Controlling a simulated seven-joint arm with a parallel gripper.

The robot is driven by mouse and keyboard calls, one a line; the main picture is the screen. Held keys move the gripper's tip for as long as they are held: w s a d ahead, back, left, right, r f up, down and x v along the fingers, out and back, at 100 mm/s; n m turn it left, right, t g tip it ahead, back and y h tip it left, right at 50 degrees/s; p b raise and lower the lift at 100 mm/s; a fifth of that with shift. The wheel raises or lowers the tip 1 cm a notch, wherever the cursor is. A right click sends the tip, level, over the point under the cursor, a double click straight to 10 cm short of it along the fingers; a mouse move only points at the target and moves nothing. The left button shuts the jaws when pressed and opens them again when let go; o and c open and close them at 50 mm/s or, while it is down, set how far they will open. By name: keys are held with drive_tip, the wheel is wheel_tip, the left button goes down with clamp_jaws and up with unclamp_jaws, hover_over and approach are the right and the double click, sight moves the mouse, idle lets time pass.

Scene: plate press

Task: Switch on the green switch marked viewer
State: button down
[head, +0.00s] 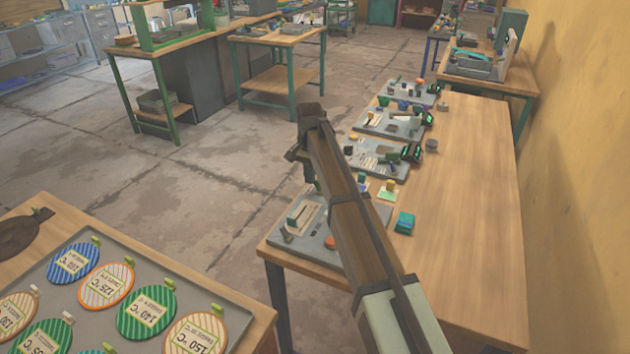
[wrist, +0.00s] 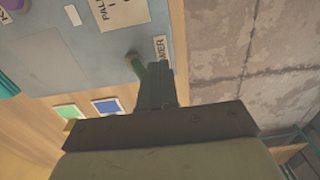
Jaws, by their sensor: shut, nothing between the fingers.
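In the head view my gripper (head: 303,158) hangs at the left edge of the wooden table, and I cannot make out the green switch there.
Several grey panels (head: 380,160) with small parts line the left side of the table (head: 465,200); its right side is clear. A teal block (head: 405,222) stands near my arm. A tray of round labelled plates (head: 146,309) lies at the lower left.

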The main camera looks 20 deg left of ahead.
drive_tip(key=shift+d, duration=1.4)
drive_tip(key=shift+a+r, duration=0.3)
drive_tip(key=shift+r, duration=0.95)
drive_tip(key=shift+a+r, duration=0.15)
drive_tip(key=shift+r, duration=1)
drive_tip(key=shift+a+r, duration=0.2)
drive_tip(key=shift+r, duration=0.95)
